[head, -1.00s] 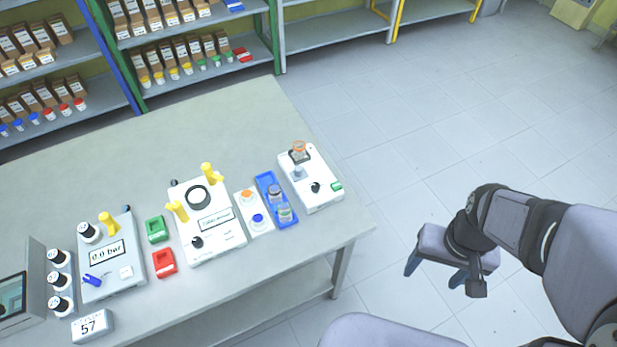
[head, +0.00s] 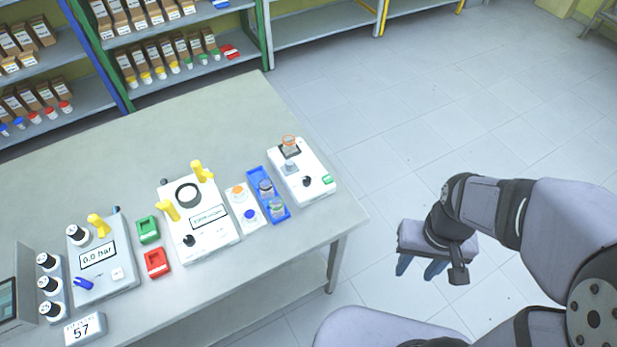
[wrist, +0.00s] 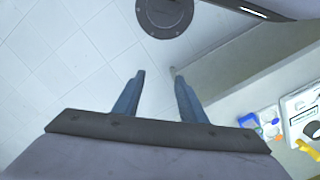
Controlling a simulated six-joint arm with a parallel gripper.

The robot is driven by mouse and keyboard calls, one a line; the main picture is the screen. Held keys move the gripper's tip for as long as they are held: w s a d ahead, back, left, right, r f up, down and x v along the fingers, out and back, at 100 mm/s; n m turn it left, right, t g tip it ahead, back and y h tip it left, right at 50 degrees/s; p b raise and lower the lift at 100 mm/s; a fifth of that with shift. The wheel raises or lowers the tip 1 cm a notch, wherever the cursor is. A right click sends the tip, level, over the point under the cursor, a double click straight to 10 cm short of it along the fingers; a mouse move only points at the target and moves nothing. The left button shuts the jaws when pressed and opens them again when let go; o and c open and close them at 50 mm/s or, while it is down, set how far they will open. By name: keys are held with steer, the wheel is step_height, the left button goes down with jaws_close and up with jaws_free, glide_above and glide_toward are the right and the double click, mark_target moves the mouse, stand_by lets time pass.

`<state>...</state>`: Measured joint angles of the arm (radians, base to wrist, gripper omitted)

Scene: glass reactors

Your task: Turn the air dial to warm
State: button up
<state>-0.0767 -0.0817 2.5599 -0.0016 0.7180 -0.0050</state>
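My gripper (head: 421,267) hangs over the floor to the right of the bench, clear of every device. Its two blue fingers stand apart with nothing between them, as the wrist view (wrist: 160,88) also shows. No dial is labelled legibly as the air dial. The middle white device (head: 212,238) has a black knob (head: 188,240), a dark round ring, two yellow handles and a display too small to read. The right white device (head: 318,171) has a black knob (head: 307,182) and a green part.
The bench (head: 240,110) has bare room behind the devices. A green holder (head: 148,229), a red holder (head: 156,262), a blue tray (head: 256,176) and a block reading 57 (head: 84,329) stand among them. Stocked shelves (head: 178,93) are behind; the right floor is open.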

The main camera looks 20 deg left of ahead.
step_height(320, 180, down, 5)
steer(key=s+a+n+g+b, duration=0.1)
steer(key=a+g, duration=0.1)
steer(key=n+t+y+b, duration=0.2)
steer(key=n, duration=0.3)
glide_toward(307, 178)
steer(key=s+d+f, duration=0.4)
steer(key=d+f, duration=0.1)
steer(key=s+d+f, duration=0.2)
steer(key=d+f, duration=0.1)
steer(key=shift+s, duration=0.2)
steer(key=w+a+r+n+y, duration=0.2)
steer(key=w+a+r+n, duration=0.3)
steer(key=n, duration=0.6)
steer(key=shift+w+a+r+t, duration=0.35)
steer(key=shift+a+r, duration=0.25)
steer(key=shift+r, duration=0.15)
steer(key=shift+f+y, duration=0.1)
steer(key=shift+y, duration=0.2)
steer(key=shift+p+x, duration=1.4)
steer(key=shift+x, duration=2.15)
